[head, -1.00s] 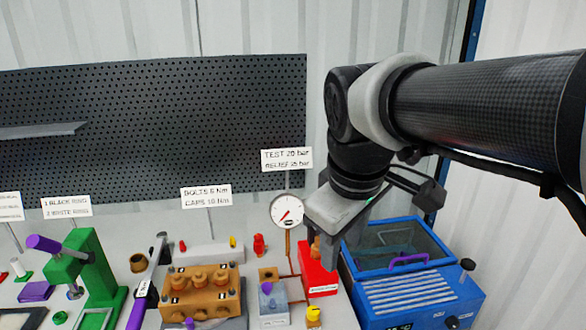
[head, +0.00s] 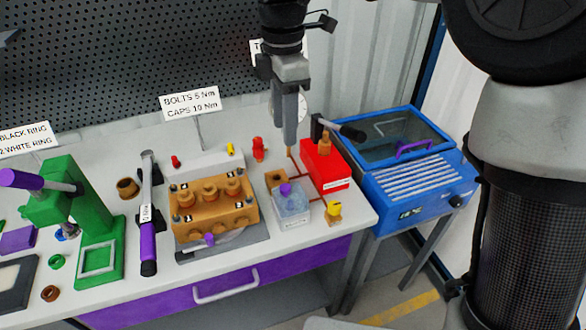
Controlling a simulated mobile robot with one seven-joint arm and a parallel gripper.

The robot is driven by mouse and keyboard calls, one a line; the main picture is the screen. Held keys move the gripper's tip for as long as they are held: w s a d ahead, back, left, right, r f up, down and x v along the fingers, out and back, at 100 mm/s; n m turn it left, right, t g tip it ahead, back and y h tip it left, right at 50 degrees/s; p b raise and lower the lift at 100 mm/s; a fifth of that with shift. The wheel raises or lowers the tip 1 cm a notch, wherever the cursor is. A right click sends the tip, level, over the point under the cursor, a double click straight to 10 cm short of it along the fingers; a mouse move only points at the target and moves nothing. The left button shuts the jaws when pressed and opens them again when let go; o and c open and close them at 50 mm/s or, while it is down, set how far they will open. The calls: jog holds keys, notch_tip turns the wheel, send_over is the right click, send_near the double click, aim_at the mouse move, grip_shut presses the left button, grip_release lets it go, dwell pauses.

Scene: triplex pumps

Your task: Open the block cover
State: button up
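A small grey-blue block with a clear-looking cover (head: 291,206) and a purple knob (head: 286,189) on top stands near the front right of the bench. It looks like the block cover, and it sits down on its block. No label on it can be read. My gripper (head: 283,148) hangs fingers down, above and behind this block, beside the red box. Its fingers look close together from this side, and any gap between them is unclear. I see nothing held in it.
A red box (head: 322,167) stands right behind the block, with a yellow fitting (head: 334,212) in front. A brown pump block (head: 213,212) is to the left. A blue machine with a clear lid (head: 397,138) stands at right. A gauge is partly hidden behind my gripper.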

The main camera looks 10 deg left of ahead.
aim_at(287, 186)
notch_tip(287, 186, down, 17)
jog(key=shift+r+b, duration=0.1)
jog(key=shift+b, duration=0.95)
grip_shut()
